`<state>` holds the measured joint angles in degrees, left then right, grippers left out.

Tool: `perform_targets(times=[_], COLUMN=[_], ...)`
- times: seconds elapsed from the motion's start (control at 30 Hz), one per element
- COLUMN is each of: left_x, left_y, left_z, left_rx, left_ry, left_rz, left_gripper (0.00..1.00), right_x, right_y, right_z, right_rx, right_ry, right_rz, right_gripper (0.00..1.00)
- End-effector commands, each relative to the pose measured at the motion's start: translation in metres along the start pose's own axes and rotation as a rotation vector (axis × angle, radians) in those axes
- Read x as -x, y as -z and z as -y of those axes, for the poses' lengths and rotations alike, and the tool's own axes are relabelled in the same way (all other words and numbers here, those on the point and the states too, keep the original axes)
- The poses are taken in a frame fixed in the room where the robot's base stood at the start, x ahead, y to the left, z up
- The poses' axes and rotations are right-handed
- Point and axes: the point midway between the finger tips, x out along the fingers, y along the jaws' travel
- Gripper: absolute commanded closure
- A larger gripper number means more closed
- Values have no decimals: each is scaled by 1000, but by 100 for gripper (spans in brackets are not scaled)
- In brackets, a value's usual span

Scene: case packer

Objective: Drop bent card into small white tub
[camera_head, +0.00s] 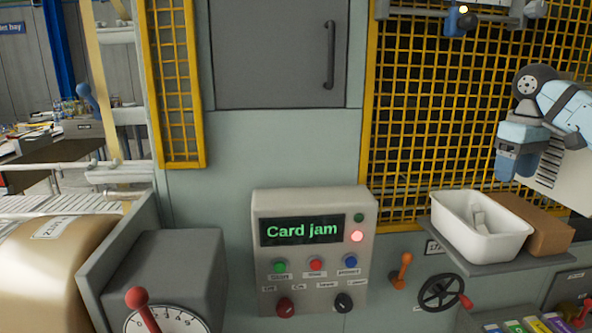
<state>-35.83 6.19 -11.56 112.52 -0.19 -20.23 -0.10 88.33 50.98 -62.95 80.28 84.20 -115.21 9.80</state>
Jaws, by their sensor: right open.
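The small white tub (466,238) stands on a grey shelf at the right, below the yellow mesh guard. A pale, folded piece that looks like the bent card (480,217) lies inside the tub, tilted against its inner side. My right gripper (517,172) is above the tub and slightly to its right, pointing down. It is open and apart from the card and the tub. My left gripper is out of view.
A brown cardboard box (535,222) stands right beside the tub. A control panel (314,250) reads "Card jam" with a red light lit. An orange lever (402,270) and a black handwheel (440,292) sit below and left of the shelf.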

Motion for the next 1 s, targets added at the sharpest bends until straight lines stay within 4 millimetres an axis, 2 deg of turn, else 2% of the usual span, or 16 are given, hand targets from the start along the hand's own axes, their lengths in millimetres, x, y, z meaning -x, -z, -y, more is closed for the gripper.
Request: perform_targets(times=[0.03, 0.2, 0.5, 0.7, 1.0], left_x=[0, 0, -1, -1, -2], left_y=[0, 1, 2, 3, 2], left_z=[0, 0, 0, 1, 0], left_rx=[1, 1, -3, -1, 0], left_ry=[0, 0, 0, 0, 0], left_rz=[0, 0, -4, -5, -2], left_gripper=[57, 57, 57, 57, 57], right_x=[12, 42, 82, 92, 93], right_y=[0, 0, 0, 0, 0], right_z=[-1, -1, 0, 0, 0], right_rx=[-3, -4, -1, -1, -1], right_ry=[-3, -3, -1, 0, 0], right_rz=[-4, -5, -3, -1, -1], right_gripper=[39, 39, 39, 39, 39])
